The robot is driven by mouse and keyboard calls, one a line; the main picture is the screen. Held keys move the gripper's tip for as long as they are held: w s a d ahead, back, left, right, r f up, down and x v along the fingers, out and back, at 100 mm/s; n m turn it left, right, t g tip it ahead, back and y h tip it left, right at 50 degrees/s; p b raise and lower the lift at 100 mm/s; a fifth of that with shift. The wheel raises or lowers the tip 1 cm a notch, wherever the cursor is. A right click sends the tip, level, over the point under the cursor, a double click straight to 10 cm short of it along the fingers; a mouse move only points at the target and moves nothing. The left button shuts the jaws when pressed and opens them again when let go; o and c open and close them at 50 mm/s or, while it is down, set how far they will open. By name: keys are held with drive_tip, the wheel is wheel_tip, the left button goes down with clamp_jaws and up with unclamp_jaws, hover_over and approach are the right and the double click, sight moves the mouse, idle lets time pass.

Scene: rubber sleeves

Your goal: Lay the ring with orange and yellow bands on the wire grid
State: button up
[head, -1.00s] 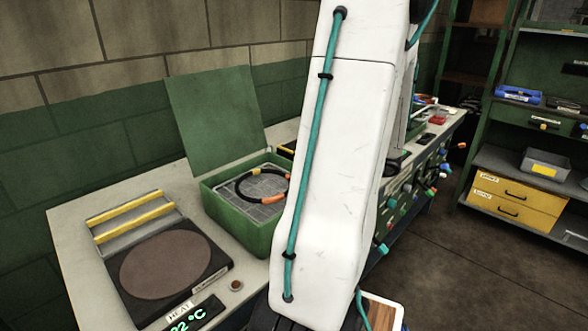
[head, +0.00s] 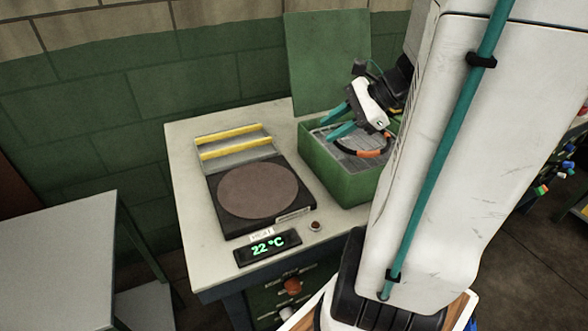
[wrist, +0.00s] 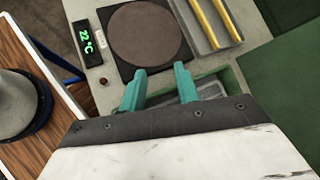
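A black ring with an orange band (head: 368,154) lies on the grey wire grid (head: 350,139) inside the open green box (head: 340,180) in the head view. Its far side is partly hidden by my gripper, and I cannot make out a yellow band. My gripper (head: 327,128) is over the left part of the box, with its two teal fingers spread and nothing between them. In the wrist view the fingers (wrist: 157,82) are also apart and empty. The ring does not show there.
A hot plate (head: 258,190) reading 22 °C stands left of the box, with a grey holder with yellow bars (head: 234,146) behind it. The box's lid (head: 328,60) stands open at the back. A grey table (head: 65,245) is at far left.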

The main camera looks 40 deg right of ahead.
drive_tip(key=s+a+r+n+g+h, duration=0.2)
drive_tip(key=s+a+n+g+h, duration=0.1)
drive_tip(key=a+n, duration=0.7)
drive_tip(key=s+a+r+n+g+h, duration=0.1)
drive_tip(key=s+a+n+g+h, duration=0.2)
drive_tip(key=a+n, duration=0.7)
drive_tip(key=s+n, duration=0.2)
drive_tip(key=shift+s+a+r+n, duration=0.2)
drive_tip(key=shift+s+r+n, duration=0.1)
drive_tip(key=shift+s+r, duration=0.1)
